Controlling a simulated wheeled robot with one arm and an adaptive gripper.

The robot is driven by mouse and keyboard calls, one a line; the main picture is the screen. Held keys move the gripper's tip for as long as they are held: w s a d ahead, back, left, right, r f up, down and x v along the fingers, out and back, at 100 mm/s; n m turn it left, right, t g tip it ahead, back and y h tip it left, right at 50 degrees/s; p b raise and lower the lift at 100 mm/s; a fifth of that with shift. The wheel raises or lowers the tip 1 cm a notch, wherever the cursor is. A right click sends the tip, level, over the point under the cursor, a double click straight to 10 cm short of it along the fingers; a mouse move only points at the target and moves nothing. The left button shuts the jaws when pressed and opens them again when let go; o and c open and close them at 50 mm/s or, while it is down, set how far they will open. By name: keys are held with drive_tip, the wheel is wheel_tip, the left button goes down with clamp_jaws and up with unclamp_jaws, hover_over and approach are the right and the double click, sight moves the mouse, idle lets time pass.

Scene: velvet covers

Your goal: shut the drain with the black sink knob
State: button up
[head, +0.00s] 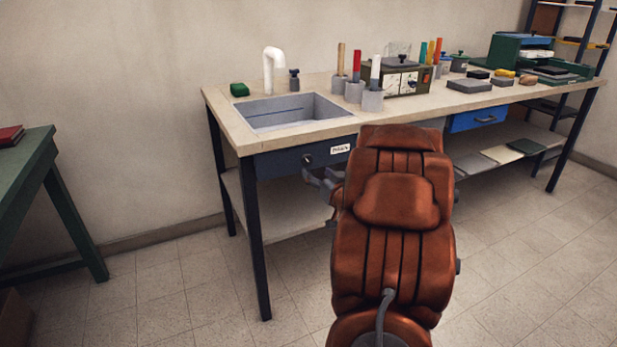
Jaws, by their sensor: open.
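A grey rectangular sink (262,112) is set into the left end of the pale worktop. A second dark knob (294,79) stands upright on the worktop behind the sink, right of the white curved faucet (273,66). The drain is too small to make out inside the basin.
A green table (25,180) is at the left. Grey holders with tools stand right of the sink. Floor left of the chair is clear.

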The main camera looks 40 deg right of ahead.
sight(308, 162)
drive_tip(key=shift+t, duration=0.3)
drive_tip(key=x, duration=0.2)
drive_tip(key=b+x, duration=0.1)
drive_tip(key=x, duration=0.3)
drive_tip(key=shift+w+d+f, duration=0.15)
drive_tip(key=shift+d+f, duration=0.1)
drive_tip(key=shift+d, duration=0.15)
drive_tip(key=shift+w+d+r, duration=0.1)
drive_tip(key=shift+w+d, duration=0.05)
drive_tip(key=shift+w, duration=0.3)
drive_tip(key=shift+c, duration=0.3)
drive_tip(key=c, duration=1.1)
drive_tip(key=shift+b, duration=0.3)
